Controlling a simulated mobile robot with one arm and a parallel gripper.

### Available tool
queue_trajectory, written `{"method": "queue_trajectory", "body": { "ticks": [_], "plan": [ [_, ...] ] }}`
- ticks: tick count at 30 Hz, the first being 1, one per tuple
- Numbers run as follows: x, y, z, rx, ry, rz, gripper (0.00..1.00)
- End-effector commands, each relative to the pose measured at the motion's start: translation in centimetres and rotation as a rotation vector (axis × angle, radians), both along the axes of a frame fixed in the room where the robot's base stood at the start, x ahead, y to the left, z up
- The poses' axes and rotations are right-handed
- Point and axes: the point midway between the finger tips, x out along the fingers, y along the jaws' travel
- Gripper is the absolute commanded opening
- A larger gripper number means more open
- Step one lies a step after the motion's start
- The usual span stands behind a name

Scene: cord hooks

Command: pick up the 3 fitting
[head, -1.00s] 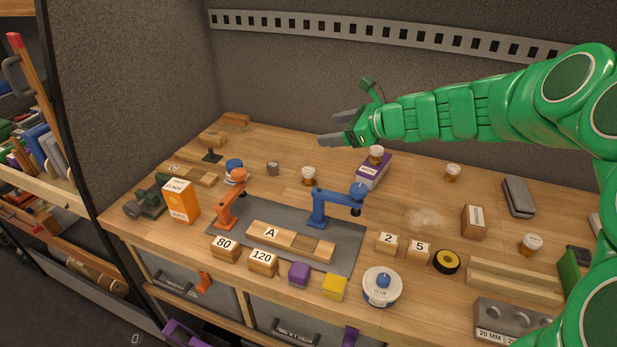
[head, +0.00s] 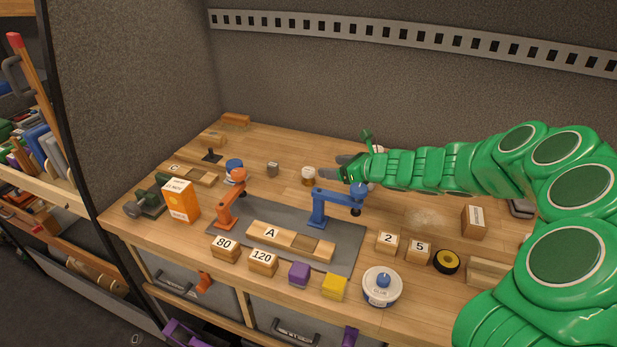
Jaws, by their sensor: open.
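My green gripper (head: 339,168) is open, its grey fingers pointing left over the back middle of the workbench. Nothing shows between the fingers. A small white-topped amber jar (head: 308,175) stands just left of the fingertips; I cannot tell the exact gap. I see no block with a readable 3. Wooden blocks marked 2 (head: 387,242) and 5 (head: 419,249) stand on the right of the grey mat.
A blue clamp (head: 320,208) and an orange clamp (head: 226,207) stand on the grey mat (head: 345,249) around the long block A (head: 268,232). Blocks 80 (head: 225,248) and 120 (head: 262,262), a glue tub (head: 382,289) and a tape roll (head: 446,261) line the front.

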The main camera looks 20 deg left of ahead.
Motion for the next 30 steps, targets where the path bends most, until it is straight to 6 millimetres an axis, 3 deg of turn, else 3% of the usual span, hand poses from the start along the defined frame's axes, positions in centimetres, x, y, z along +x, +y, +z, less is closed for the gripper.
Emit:
{"method": "queue_trajectory", "body": {
  "ticks": [4,22,30],
  "plan": [
    [0.0,0.0,-2.0,0.002,0.0,0.001,0.73],
    [0.6,2.9,-3.8,0.001,0.0,0.004,0.73],
    [0.9,5.4,-5.2,0.0,-0.002,0.004,0.73]
  ]
}}
